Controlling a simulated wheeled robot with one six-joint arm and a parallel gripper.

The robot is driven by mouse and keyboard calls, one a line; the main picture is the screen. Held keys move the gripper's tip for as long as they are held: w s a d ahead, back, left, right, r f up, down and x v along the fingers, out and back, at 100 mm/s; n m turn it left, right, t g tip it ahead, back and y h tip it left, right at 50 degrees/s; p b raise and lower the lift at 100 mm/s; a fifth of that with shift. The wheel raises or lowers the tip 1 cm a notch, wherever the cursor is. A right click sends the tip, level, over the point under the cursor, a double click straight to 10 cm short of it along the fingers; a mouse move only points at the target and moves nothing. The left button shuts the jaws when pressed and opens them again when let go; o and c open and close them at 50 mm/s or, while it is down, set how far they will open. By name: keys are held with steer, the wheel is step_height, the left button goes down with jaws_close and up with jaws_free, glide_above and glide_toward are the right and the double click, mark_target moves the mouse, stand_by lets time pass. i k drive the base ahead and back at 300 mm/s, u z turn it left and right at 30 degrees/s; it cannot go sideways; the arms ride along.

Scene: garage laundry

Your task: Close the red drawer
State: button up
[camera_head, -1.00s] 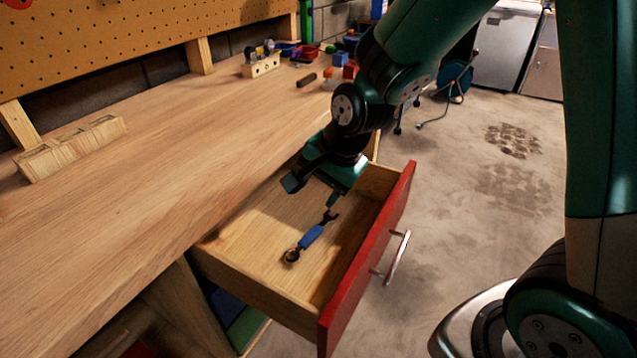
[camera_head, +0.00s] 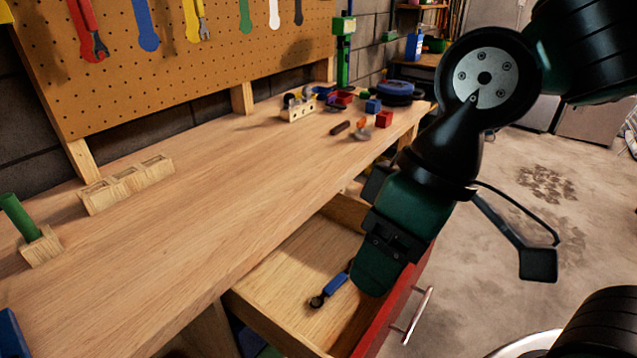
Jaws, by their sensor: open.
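The red-fronted drawer (camera_head: 387,318) stands pulled out from under the workbench, at the bottom middle of the head view. Its wooden inside shows, and its silver bar handle (camera_head: 417,314) is on the outer face. A wrench with a blue grip (camera_head: 335,284) lies on the drawer floor, partly hidden by my gripper. My gripper (camera_head: 375,235) is open and appears above the drawer, covering part of its red front and far side. I cannot tell whether it touches the drawer. It holds nothing that I can see.
The wooden workbench top (camera_head: 190,235) runs along the left. A slotted wooden block (camera_head: 125,185), a green-handled tool (camera_head: 20,220) and small coloured blocks (camera_head: 384,119) stand on it. A tool pegboard (camera_head: 190,70) is behind. The concrete floor (camera_head: 510,245) at right looks clear.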

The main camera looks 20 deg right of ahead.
mark_target(272, 299)
steer(key=u, duration=0.45)
steer(key=k, duration=1)
steer(key=z, duration=0.6)
steer(key=i, duration=0.65)
steer(key=z, duration=0.4)
